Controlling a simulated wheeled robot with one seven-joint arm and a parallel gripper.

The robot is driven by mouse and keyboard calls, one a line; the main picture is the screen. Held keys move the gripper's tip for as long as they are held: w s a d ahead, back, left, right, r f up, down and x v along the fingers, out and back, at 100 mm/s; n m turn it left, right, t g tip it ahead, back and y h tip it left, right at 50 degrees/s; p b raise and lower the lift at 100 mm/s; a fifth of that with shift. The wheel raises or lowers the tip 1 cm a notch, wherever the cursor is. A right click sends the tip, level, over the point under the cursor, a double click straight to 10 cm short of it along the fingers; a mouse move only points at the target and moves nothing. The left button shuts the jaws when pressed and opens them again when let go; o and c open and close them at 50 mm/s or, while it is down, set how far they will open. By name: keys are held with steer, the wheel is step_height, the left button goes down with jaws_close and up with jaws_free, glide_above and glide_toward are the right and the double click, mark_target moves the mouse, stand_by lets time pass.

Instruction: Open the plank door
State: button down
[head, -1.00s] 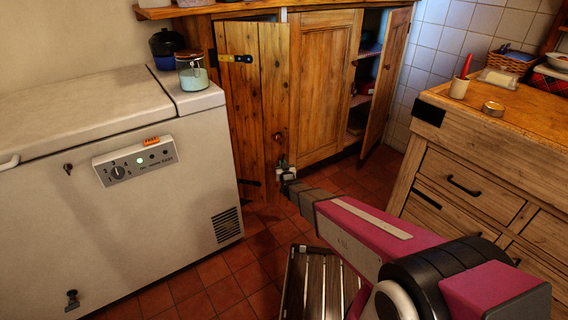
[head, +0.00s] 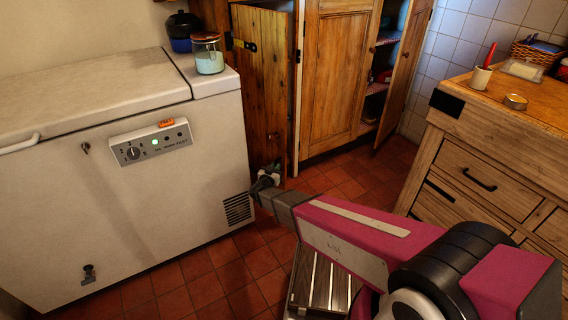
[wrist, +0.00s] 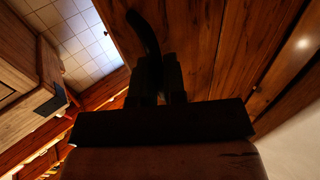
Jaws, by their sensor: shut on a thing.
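The plank door (head: 266,100) is the left-hand door of the pine cupboard, with dark strap hinges on its left side. It stands ajar, its free right edge swung out toward me. My gripper (head: 268,174) is at the door's lower right, low beside the freezer. In the wrist view, my gripper (wrist: 160,75) is shut on a dark curved handle (wrist: 145,32) against the door planks (wrist: 225,50). The dark fingers hide the lower part of the handle.
A white chest freezer (head: 120,170) stands close on the left, with a glass jar (head: 208,55) on top. A wooden drawer unit (head: 480,180) stands on the right. Another cupboard door (head: 405,75) stands open. A slatted item (head: 322,280) lies below my arm on the tiled floor.

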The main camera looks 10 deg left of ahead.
steer(key=s+a+m+h, duration=0.2)
steer(key=s+a, duration=0.3)
steer(key=a, duration=0.3)
steer(key=shift+s+g+h, duration=0.25)
steer(key=shift+g+h, duration=0.15)
steer(key=shift+h, duration=0.1)
steer(key=c, duration=1.2)
jaws_free()
steer(key=shift+d, duration=0.1)
steer(key=shift+s, duration=0.1)
steer(key=v, duration=1)
steer(key=shift+s, duration=0.25)
steer(key=shift+s+a, duration=0.1)
steer(key=shift+a, duration=0.1)
